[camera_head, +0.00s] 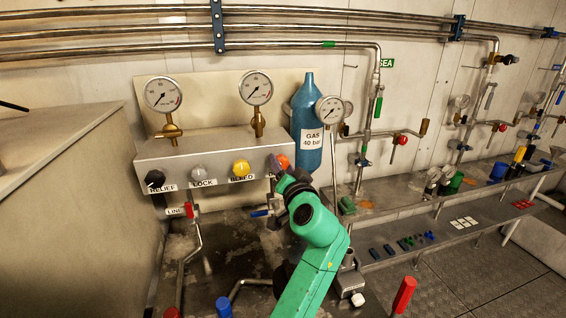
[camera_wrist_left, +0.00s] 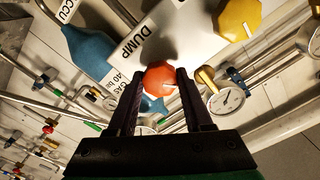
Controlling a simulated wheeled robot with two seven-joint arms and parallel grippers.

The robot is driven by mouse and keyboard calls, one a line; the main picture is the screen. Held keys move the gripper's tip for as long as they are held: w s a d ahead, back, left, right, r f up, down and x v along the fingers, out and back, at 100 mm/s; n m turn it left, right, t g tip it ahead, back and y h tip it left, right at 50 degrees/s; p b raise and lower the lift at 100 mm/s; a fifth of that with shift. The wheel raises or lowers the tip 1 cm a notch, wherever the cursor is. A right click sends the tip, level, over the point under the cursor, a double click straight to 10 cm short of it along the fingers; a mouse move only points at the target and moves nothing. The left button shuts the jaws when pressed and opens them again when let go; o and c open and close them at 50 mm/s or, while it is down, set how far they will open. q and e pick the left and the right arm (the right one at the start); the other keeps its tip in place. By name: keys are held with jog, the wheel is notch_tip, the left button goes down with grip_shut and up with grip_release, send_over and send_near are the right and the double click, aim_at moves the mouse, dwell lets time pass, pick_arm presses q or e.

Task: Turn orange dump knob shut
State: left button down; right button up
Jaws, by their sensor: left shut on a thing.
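The orange dump knob (camera_head: 283,162) sits at the right end of the grey panel front in the head view, partly hidden by my left gripper (camera_head: 277,165). In the left wrist view the orange knob (camera_wrist_left: 160,78) lies between the two dark fingers of my left gripper (camera_wrist_left: 159,76), beside the DUMP label (camera_wrist_left: 131,40). The fingers are closed on the knob's sides. A light pointer line shows on the knob's face. My right gripper is not in either view.
The yellow bleed knob (camera_head: 241,168), white lock knob (camera_head: 198,173) and black relief knob (camera_head: 155,179) line the panel (camera_head: 215,147). Gauges (camera_head: 256,88) stand on top. A blue gas cylinder (camera_head: 308,110) and another gauge (camera_head: 330,110) are close right of the gripper.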

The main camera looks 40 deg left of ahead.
pick_arm(q)
jog(key=m+p, duration=0.2)
jog(key=m, duration=0.1)
jog(key=shift+a+r+m, duration=0.1)
jog(key=shift+r+m, duration=0.2)
jog(key=shift+r, duration=0.1)
jog(key=shift+m+p, duration=1.1)
jog(key=shift+m, duration=0.8)
jog(key=shift+c, duration=2.4)
grip_release()
jog(key=shift+o, duration=0.9)
jog(key=shift+a+f, duration=0.3)
jog(key=shift+f, duration=0.05)
jog(key=b+v, duration=0.2)
jog(key=v, duration=1.2)
jog(key=shift+d, duration=0.25)
